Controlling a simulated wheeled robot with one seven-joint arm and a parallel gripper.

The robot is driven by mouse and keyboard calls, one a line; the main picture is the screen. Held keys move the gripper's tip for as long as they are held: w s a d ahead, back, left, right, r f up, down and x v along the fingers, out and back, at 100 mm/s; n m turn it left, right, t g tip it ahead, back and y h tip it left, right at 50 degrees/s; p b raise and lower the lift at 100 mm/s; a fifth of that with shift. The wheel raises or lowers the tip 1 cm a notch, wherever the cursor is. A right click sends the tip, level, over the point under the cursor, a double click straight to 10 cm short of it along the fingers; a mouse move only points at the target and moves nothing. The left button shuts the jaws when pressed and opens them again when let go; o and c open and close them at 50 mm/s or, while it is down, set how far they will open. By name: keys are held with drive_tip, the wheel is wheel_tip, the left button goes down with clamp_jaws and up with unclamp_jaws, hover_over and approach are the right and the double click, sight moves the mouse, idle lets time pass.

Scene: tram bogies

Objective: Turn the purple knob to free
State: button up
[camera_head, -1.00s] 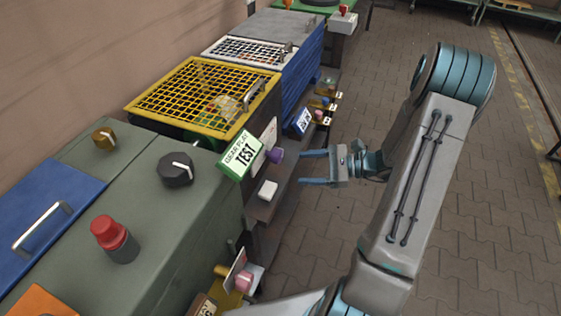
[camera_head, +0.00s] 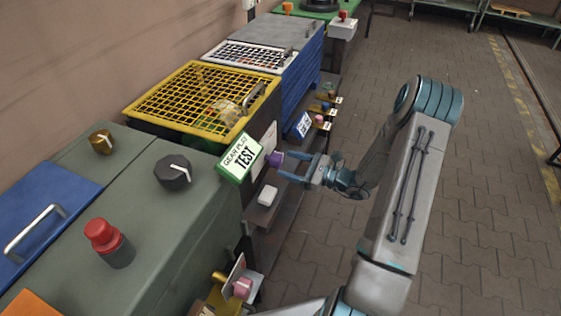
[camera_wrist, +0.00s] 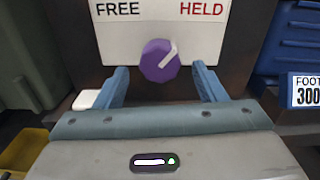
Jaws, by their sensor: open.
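The purple knob (camera_wrist: 158,63) sits on a white plate (camera_wrist: 120,40) marked FREE on the left and HELD on the right. Its pale pointer line tilts up and right, toward HELD. In the head view the knob (camera_head: 274,159) sticks out beside the green TEST sign. My gripper (camera_wrist: 160,85) is open, with one blue finger on each side just below the knob in the wrist view. I see gaps between the fingers and the knob there. In the head view my gripper (camera_head: 284,167) has its fingertips close to the knob; contact cannot be told.
The green TEST sign (camera_head: 241,157) stands left of the knob. A white block (camera_head: 267,195) lies below it. A yellow mesh-topped box (camera_head: 190,98) is behind. A pink knob (camera_head: 242,288) is nearer the front. Open paved floor (camera_head: 470,230) lies to the right.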

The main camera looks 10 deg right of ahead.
sight(281, 162)
drive_tip(key=shift+x, duration=1.85)
drive_tip(key=c, duration=1)
